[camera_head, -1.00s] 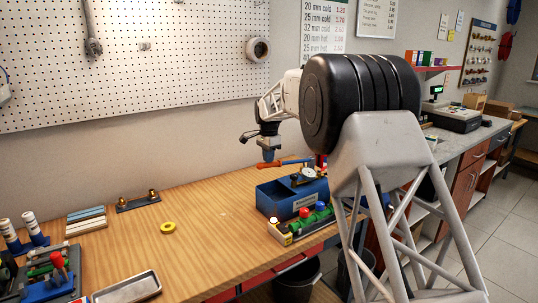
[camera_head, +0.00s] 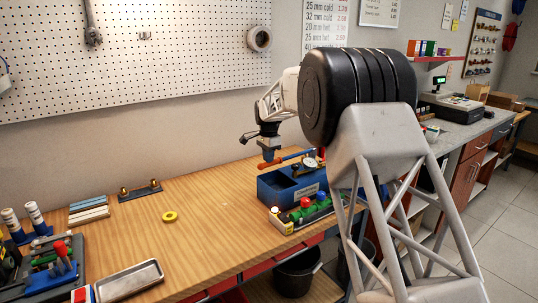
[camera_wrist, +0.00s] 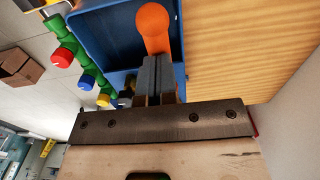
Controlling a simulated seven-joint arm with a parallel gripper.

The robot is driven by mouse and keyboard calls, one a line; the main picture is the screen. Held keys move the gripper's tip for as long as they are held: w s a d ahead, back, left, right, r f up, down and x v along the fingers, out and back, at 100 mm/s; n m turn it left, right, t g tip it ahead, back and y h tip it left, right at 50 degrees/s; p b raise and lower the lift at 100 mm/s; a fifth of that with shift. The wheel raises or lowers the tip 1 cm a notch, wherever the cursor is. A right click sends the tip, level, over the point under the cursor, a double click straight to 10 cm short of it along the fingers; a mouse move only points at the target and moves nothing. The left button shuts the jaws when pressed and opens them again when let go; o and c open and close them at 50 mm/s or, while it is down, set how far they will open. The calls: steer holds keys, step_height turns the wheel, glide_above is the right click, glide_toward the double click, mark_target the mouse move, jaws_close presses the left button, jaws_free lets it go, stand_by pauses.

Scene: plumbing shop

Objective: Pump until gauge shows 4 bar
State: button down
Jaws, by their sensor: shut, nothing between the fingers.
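The test pump is a blue open-topped box (camera_head: 285,189) near the right front of the workbench. Its lever has an orange handle (camera_head: 266,165), its outer end over the box's left end. A small round gauge (camera_head: 310,163) stands at the pump's rear right; its reading is too small to make out. My gripper (camera_head: 268,155) points down onto the handle from above and is shut with nothing between its fingers. In the wrist view the shut grey fingers (camera_wrist: 158,78) are over the orange handle (camera_wrist: 153,25), apparently touching it; the blue box (camera_wrist: 105,40) is below.
A manifold with green body and coloured knobs (camera_head: 305,211) stands just in front of the pump. A yellow tape roll (camera_head: 170,216), a metal tray (camera_head: 130,281) and a brass-fitted bar (camera_head: 139,190) lie to the left. The bench between is clear.

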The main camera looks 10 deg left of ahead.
steer(key=shift+s+f, duration=0.1)
steer(key=shift+f, duration=0.3)
step_height(320, 180, up, 12)
steer(key=w+d, duration=0.1)
steer(key=shift+w+d+r, duration=0.15)
steer(key=shift+w+r, duration=0.05)
steer(key=shift+w, duration=0.05)
stand_by(0.4)
step_height(320, 180, up, 5)
stand_by(0.5)
